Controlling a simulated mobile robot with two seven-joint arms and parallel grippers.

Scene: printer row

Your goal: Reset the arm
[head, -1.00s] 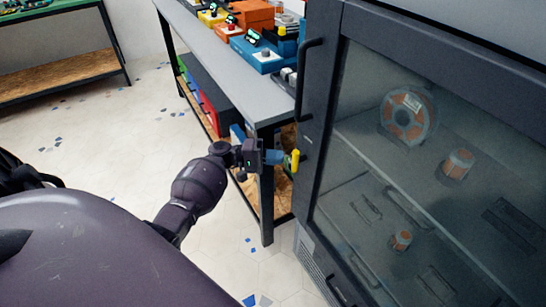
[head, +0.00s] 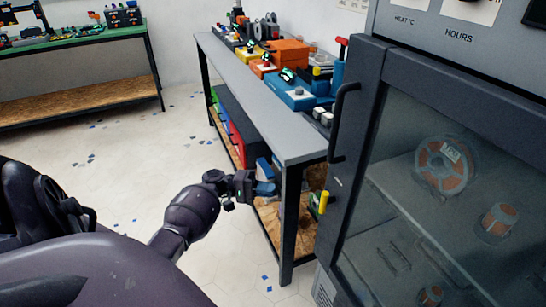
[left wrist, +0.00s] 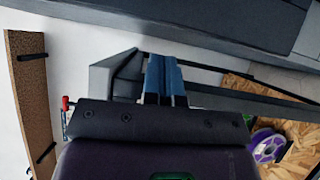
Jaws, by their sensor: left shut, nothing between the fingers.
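My left gripper (head: 265,188) is shut and empty, with its blue fingers near the front end of the long grey bench. In the left wrist view its two blue fingers (left wrist: 165,78) lie together with nothing between them. A small yellow piece (head: 322,202) with a dark base sits beside the cabinet's lower left edge, apart from the fingers. My right gripper is not in view.
A dark cabinet with a glass door (head: 430,190) and a vertical handle (head: 344,122) stands at the right, holding spools. The grey bench (head: 250,95) carries colored machines. A green-topped bench (head: 80,38) stands far left. Floor between is open.

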